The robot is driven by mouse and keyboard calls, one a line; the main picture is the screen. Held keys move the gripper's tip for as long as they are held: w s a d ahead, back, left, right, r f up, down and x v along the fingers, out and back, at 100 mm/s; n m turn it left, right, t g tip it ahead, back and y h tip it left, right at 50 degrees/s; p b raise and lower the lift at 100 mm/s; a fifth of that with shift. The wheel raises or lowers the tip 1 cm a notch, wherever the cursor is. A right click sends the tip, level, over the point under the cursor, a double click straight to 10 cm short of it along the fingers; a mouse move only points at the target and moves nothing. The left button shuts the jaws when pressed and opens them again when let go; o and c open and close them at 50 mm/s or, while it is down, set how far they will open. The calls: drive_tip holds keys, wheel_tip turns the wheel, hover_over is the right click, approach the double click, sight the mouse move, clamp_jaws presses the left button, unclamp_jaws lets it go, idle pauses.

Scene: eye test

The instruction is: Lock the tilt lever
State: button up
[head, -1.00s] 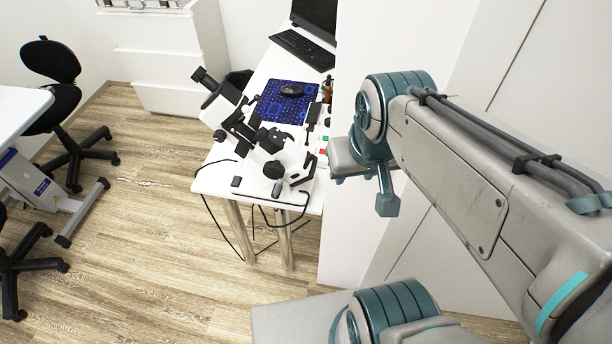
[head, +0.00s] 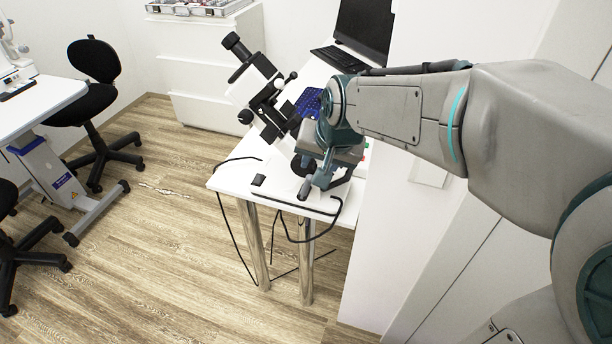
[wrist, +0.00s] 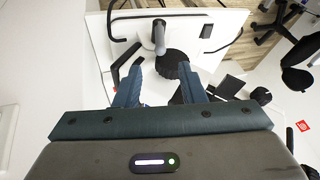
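The tilted black-and-white instrument (head: 262,92) stands on the white table (head: 228,178). A grey lever, which looks like the tilt lever (head: 305,188), sticks out low at its front, below a round black knob (head: 303,166). In the wrist view the lever (wrist: 158,38) lies ahead of the fingertips, in line with the gap, with the knob (wrist: 174,62) close by. My gripper (wrist: 160,70) is open, with nothing held between its fingers. In the head view my gripper (head: 324,176) is just right of the lever; contact cannot be told. Lock state cannot be read.
Black cables (head: 222,205) hang over the table's front edge. A laptop (head: 362,30) and blue mat (head: 309,101) are behind. A white wall panel (head: 385,240) stands close on the right. Open floor (head: 165,270) lies to the left, with black chairs (head: 95,62) beyond.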

sight(306, 185)
drive_tip(key=b+x, duration=0.1)
drive_tip(key=x, duration=1.2)
drive_tip(key=shift+f, duration=0.3)
clamp_jaws()
